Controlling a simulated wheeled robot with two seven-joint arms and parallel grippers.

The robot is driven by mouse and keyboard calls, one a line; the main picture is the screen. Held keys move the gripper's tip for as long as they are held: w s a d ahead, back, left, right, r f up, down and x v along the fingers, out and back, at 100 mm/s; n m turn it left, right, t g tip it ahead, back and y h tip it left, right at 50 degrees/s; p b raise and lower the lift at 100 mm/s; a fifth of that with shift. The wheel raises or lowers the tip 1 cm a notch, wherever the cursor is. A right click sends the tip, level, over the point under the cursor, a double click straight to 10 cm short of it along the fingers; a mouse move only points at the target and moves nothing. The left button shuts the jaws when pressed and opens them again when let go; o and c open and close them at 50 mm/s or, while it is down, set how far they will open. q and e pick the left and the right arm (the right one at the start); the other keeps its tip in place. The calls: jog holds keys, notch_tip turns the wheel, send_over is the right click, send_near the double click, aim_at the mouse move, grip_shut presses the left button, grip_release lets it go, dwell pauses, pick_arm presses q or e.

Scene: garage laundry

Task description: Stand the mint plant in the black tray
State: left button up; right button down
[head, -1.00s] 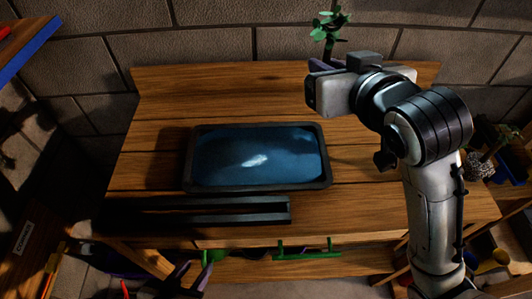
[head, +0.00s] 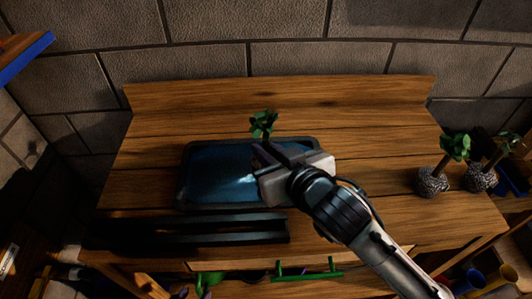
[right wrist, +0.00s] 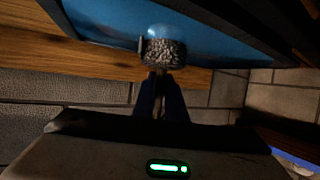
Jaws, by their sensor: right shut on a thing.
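The mint plant, with green leaves (head: 263,123), is held by its stem in my right gripper (head: 268,156), which is shut on it. In the right wrist view its grey pebbly root ball (right wrist: 165,52) is just beyond the fingertips (right wrist: 160,80), against the blue tray floor. The black tray (head: 188,178) with its blue inside lies on the wooden bench. The plant is over the tray's right part; I cannot tell whether it touches the floor. The gripper hides the tray's right side and the root ball in the head view.
Two other potted plants with pebbly root balls (head: 432,181) (head: 480,178) stand at the bench's right. A long black slotted piece (head: 230,228) lies in front of the tray. A block wall rises behind the bench. The bench behind the tray is clear.

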jog(key=shift+f, duration=0.2)
jog(key=shift+f, duration=0.1)
jog(key=c, duration=1.8)
grip_release()
jog(key=shift+f, duration=0.1)
